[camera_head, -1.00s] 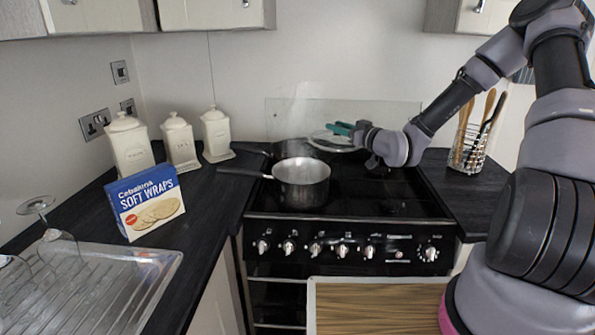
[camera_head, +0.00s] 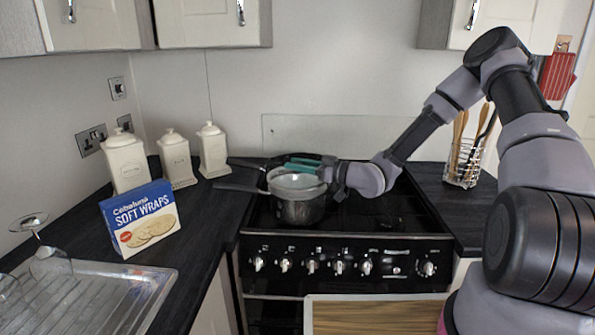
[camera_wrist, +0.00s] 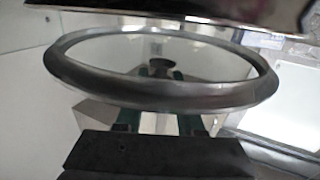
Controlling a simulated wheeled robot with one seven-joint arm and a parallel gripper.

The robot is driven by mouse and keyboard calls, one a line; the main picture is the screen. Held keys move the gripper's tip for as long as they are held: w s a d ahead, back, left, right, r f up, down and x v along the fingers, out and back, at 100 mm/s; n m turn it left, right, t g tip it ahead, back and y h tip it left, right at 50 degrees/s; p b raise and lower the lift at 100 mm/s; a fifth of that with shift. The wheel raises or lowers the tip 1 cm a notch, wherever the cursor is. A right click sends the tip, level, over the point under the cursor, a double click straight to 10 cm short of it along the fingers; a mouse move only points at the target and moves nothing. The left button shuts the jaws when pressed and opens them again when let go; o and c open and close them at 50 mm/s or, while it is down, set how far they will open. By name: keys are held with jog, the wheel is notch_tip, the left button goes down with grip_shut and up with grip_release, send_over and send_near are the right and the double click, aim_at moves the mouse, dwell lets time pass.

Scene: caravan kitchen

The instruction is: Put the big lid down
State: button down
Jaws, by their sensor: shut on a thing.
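The big lid (camera_head: 296,182) is clear glass with a steel rim. It is over the mouth of the front steel saucepan (camera_head: 300,209) on the hob; I cannot tell whether it rests on the rim or hovers just above. My gripper (camera_head: 304,164), with teal fingers, is shut on the lid from above. In the wrist view the lid (camera_wrist: 160,103) shows as a wide steel ring with glass inside, and my gripper (camera_wrist: 157,70) meets its knob. The saucepan's far side is hidden by the lid and gripper.
A second dark pan (camera_head: 245,162) stands behind the saucepan, mostly hidden. The hob (camera_head: 385,215) is clear to the right. A utensil holder (camera_head: 464,165) stands at the right; white canisters (camera_head: 176,158) and a wraps box (camera_head: 140,219) stand at the left.

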jog(key=shift+f, duration=0.85)
jog(key=shift+f, duration=0.1)
jog(key=shift+f, duration=0.15)
jog(key=c, duration=0.5)
grip_release()
